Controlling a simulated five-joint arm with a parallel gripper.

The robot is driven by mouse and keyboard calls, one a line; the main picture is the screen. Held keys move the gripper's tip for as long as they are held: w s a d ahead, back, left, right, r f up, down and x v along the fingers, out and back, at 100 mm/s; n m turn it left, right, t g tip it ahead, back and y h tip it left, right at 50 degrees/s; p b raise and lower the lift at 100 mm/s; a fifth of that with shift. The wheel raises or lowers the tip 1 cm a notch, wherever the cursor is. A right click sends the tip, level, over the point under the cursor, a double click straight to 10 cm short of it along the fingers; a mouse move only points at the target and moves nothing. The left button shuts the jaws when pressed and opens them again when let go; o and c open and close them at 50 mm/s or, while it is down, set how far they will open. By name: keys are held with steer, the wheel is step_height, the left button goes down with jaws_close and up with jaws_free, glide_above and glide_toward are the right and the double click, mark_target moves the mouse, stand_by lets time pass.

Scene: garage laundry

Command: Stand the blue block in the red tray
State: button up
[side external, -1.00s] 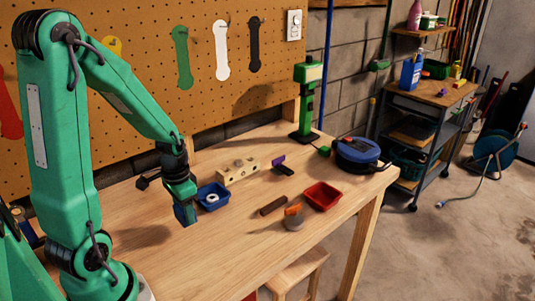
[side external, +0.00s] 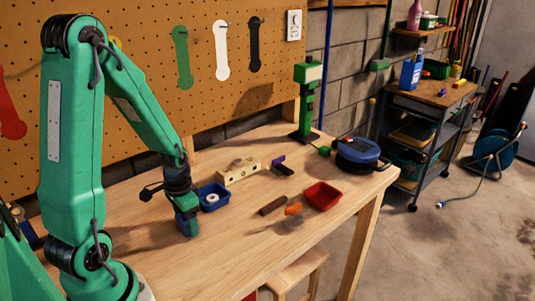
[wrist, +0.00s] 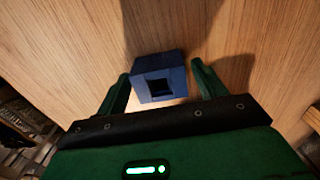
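The blue block (wrist: 158,78) has a dark square hole in the face toward my wrist camera. The red tray (side external: 322,205) stands empty on the bench, well to the right of my gripper.
A blue tray (side external: 222,202) with a white ring inside stands just right of my gripper. A pale holed block (side external: 239,173), a dark bar (side external: 272,206) and an orange piece (side external: 293,209) lie toward the red tray. The front of the workbench (side external: 235,250) is clear.

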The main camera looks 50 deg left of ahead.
steer(key=shift+r, duration=0.1)
stand_by(0.3)
step_height(320, 180, up, 12)
stand_by(1.0)
steer(key=shift+d+r, duration=0.1)
steer(key=shift+r, duration=0.05)
stand_by(0.3)
steer(key=s+d+r+t, duration=0.2)
steer(key=d+r+t, duration=0.3)
steer(key=d+r, duration=0.6)
steer(key=shift+d, duration=0.65)
steer(key=shift+s+d+r+t, duration=0.2)
steer(key=shift+s+d+t, duration=0.05)
steer(key=shift+s+t, duration=0.05)
steer(key=shift+c, duration=0.2)
steer(key=shift+c, duration=0.9)
